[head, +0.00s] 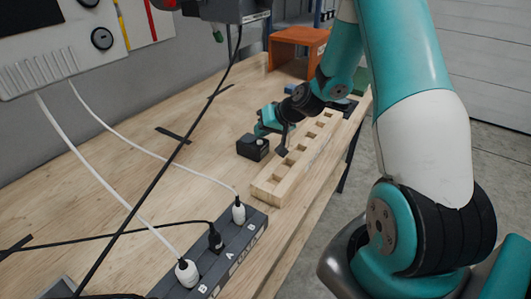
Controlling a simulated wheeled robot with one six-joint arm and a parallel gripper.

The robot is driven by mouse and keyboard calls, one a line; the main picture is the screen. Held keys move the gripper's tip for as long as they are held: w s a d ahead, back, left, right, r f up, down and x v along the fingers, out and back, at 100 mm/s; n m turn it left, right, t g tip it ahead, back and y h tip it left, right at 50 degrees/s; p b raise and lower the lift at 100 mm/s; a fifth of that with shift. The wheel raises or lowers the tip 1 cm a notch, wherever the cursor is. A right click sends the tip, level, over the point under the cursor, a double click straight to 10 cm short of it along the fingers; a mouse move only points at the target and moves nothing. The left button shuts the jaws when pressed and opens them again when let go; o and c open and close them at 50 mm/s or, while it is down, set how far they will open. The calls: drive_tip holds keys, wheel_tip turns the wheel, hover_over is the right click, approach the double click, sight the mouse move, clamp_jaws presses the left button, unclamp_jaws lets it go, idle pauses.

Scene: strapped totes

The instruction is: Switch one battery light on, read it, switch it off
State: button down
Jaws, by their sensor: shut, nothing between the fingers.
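My gripper (282,150) is shut and empty, reaching down over the left edge of a pale wooden block with square holes (294,172). I cannot tell whether its tip touches the block. A small black box (251,149) sits on the bench just left of my gripper, with a small gap between them. It may be the battery light, but its markings are too small to read, and I see no glow on it. My arm's wrist hides part of the block's far end.
A dark power strip (222,262) with several plugs and letters lies at the front of the wooden bench (120,190). White and black cables cross the bench to the left. An orange stand (298,42) is at the back. The bench's right edge drops to the floor.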

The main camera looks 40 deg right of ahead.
sight(261, 140)
drive_tip(key=shift+r+p, duration=1.9)
drive_tip(key=shift+r, duration=1.1)
